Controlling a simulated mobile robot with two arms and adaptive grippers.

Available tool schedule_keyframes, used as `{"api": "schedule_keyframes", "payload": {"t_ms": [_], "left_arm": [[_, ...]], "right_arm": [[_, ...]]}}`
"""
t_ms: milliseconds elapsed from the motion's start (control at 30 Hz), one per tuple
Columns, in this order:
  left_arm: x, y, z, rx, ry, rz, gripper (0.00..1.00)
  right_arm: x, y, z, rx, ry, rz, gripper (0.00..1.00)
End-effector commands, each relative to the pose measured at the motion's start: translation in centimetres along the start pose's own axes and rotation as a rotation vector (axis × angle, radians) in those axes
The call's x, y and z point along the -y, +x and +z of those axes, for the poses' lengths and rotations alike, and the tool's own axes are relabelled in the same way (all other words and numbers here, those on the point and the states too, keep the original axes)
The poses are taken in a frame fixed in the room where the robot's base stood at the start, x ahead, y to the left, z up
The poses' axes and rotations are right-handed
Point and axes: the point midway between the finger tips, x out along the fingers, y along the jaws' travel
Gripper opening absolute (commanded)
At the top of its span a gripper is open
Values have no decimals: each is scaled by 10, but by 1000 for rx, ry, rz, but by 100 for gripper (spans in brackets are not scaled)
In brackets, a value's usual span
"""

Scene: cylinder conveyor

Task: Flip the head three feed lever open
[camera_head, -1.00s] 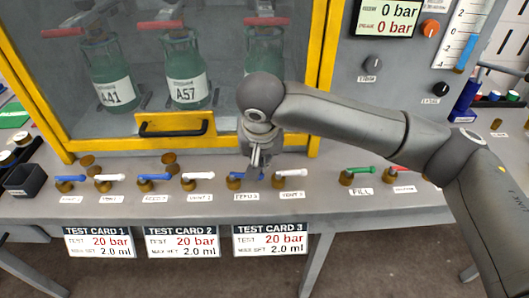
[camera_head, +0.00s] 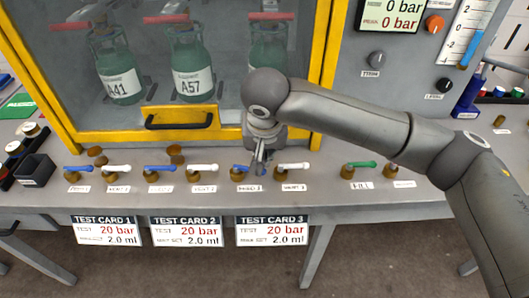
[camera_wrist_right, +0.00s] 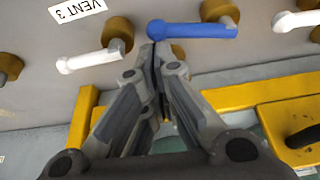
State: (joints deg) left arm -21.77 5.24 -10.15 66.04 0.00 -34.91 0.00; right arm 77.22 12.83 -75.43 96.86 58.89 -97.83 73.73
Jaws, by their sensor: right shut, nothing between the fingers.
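The head three feed lever (camera_head: 240,169) is a blue handle on a brass valve body on the sloping front panel. Its handle lies sideways, pointing right in the head view, with a label below it. My right gripper (camera_head: 260,168) is shut and empty at the handle's free end, partly covering it. In the right wrist view the blue lever (camera_wrist_right: 190,29) shows fully, and the shut fingertips (camera_wrist_right: 157,48) are at its free end; I cannot tell whether they touch. The white VENT 3 lever (camera_head: 293,166) is just right of the gripper. My left gripper is out of view.
Other blue and white levers stand in a row to the left, and a green FILL lever (camera_head: 361,165) to the right. A yellow-framed cabinet with a black handle (camera_head: 180,122) holds green bottles behind. Test cards (camera_head: 272,231) hang below the panel.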

Motion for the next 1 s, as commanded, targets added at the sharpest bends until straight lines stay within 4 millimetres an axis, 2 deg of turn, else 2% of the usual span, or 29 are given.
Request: {"api": "schedule_keyframes", "payload": {"t_ms": [400,500,700,1000], "left_arm": [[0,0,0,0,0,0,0],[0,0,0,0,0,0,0],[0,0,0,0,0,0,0],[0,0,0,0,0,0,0]], "right_arm": [[1,-83,0,-3,-2,-3,0],[0,-98,0,-2,-2,-2,0],[0,-113,0,-1,-1,-1,0],[0,-114,0,0,-1,-1,0]]}}
